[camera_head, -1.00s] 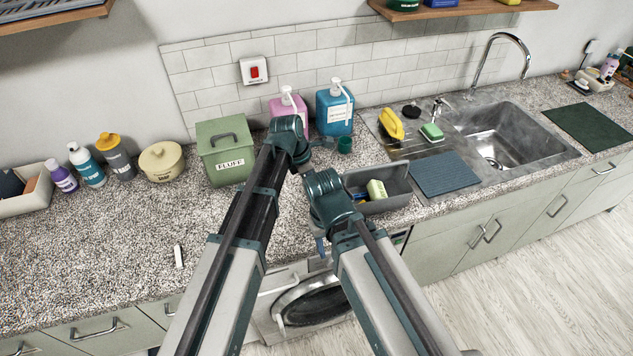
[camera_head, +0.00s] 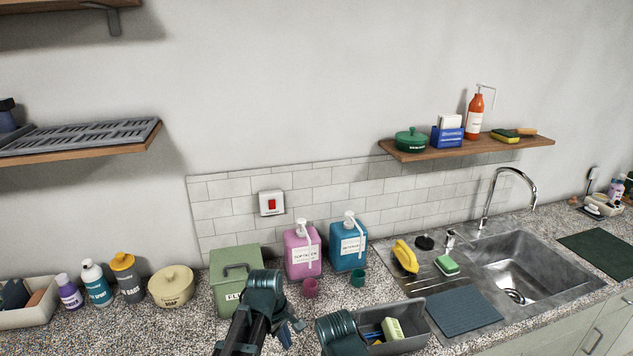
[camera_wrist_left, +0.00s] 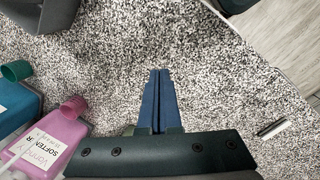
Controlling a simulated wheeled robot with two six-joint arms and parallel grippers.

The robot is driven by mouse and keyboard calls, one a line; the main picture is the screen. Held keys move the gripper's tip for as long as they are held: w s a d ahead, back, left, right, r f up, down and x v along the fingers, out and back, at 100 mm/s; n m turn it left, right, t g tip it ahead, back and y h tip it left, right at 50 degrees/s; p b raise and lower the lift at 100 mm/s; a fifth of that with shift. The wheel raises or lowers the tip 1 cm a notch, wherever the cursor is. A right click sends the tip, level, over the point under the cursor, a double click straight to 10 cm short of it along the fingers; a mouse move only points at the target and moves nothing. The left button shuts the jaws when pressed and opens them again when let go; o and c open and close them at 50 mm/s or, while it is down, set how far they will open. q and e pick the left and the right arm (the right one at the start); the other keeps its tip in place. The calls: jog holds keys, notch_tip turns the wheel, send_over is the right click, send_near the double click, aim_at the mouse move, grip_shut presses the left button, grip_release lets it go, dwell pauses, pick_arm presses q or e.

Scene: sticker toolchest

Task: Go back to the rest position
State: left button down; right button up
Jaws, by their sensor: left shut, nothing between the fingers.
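My left arm rises at the bottom of the head view, in front of the green box. My left gripper (camera_head: 290,333) shows as small blue fingers beside its wrist. In the left wrist view the blue fingers (camera_wrist_left: 160,76) are pressed together, with nothing between them, above the speckled counter (camera_wrist_left: 205,60). Part of my right arm shows at the bottom edge of the head view, next to the grey bin; its gripper is out of sight.
A green box (camera_head: 234,268), pink bottle (camera_head: 302,255), blue bottle (camera_head: 348,247), pink cup (camera_head: 310,288) and teal cup (camera_head: 358,277) stand near my arms. A grey bin (camera_head: 412,345) holds a sponge. The sink (camera_head: 530,265) is right. A thin white item (camera_wrist_left: 273,129) lies on the counter.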

pick_arm(q)
jog(key=s+a+m+y, duration=0.2)
jog(key=s+a+m, duration=0.6)
jog(key=a+m, duration=0.15)
jog(key=s+d+f+m+b, duration=0.1)
jog(key=s+d+m, duration=0.1)
jog(key=d, duration=0.3)
jog(key=s+d+f+m+g+y+b, duration=0.1)
jog(key=s+d+m, duration=0.2)
jog(key=d, duration=0.3)
jog(key=shift+s+d+f, duration=0.15)
jog(key=shift+s+f, duration=0.2)
jog(key=shift+s, duration=0.3)
